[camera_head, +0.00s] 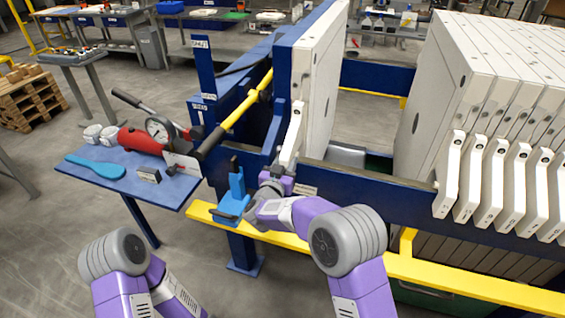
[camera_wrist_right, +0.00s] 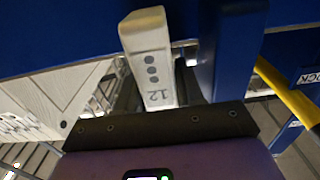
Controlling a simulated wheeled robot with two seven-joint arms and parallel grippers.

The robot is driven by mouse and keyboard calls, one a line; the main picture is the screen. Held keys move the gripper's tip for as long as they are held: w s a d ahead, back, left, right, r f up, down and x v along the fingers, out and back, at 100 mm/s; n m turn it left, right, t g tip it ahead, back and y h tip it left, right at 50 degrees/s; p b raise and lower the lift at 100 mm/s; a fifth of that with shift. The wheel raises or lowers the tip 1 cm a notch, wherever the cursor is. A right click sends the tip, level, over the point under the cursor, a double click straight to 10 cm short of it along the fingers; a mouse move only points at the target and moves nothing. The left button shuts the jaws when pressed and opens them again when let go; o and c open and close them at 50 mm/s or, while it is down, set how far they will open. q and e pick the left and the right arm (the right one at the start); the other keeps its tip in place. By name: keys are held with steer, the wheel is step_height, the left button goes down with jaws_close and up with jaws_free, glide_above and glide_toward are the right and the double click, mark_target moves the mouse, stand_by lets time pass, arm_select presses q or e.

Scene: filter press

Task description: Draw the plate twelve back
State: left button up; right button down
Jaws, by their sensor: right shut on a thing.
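Plate twelve (camera_head: 318,85) is a large white filter plate standing upright against the blue end frame (camera_head: 285,70) of the press. Its white handle (camera_head: 292,138) juts out over the blue side rail. In the right wrist view the handle (camera_wrist_right: 148,50) shows three dark dots and the number 12. My right gripper (camera_head: 282,176) is shut on this handle at the rail; its fingers are mostly hidden. My left arm shows at the bottom left, but its gripper is out of view.
A stack of white plates (camera_head: 480,70) with handles stands at the right, across an open gap. A yellow bar (camera_head: 430,272) runs along the front below the rail. A blue side table (camera_head: 135,180) at the left holds a red pump, gauge, cups and blue scraper.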

steer(key=c, duration=1.1)
jaws_free()
steer(key=shift+w+a, duration=0.1)
steer(key=o, duration=0.3)
steer(key=shift+a, duration=0.1)
